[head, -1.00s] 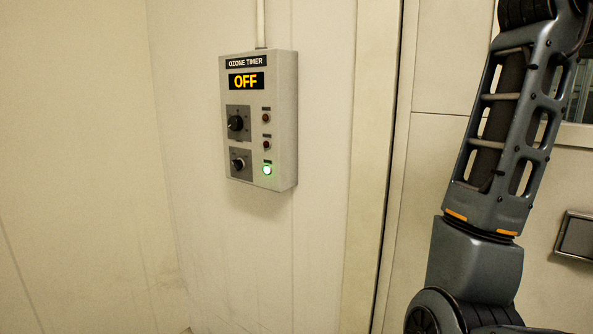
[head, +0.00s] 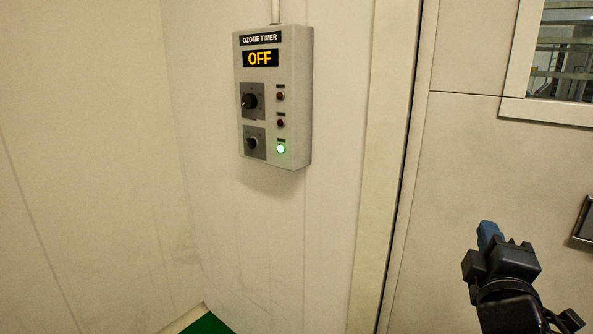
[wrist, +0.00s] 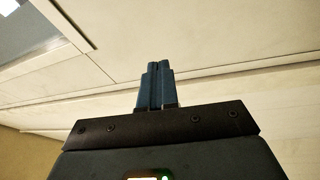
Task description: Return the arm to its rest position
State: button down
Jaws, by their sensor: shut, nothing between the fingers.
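My gripper (head: 489,234) shows at the lower right of the head view, with blue fingertips pointing up and a black body below. In the wrist view its blue fingers (wrist: 157,84) lie side by side with no gap, and nothing is between them. The gripper is in front of a pale door panel and touches nothing that I can see. Most of my arm is out of the head view.
An ozone timer box (head: 302,98) hangs on the wall left of the gripper; its display reads OFF and a green lamp is lit. A window (head: 562,55) is at the upper right. A dark handle plate (head: 585,222) is at the right edge. A green floor patch (head: 207,324) shows below.

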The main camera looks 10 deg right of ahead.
jog(key=s+a+f+m+y, duration=0.2)
jog(key=s+a+f+y, duration=0.7)
jog(key=s+a+f, duration=0.55)
jog(key=s+a+m+y, duration=0.1)
jog(key=s+a+m, duration=0.1)
jog(key=s, duration=0.8)
jog(key=s+a+m+g+y, duration=0.1)
jog(key=s+m, duration=0.4)
jog(key=s, duration=0.5)
jog(key=shift+s+a+y, duration=0.15)
jog(key=shift+a+y, duration=0.15)
jog(key=shift+a, duration=0.3)
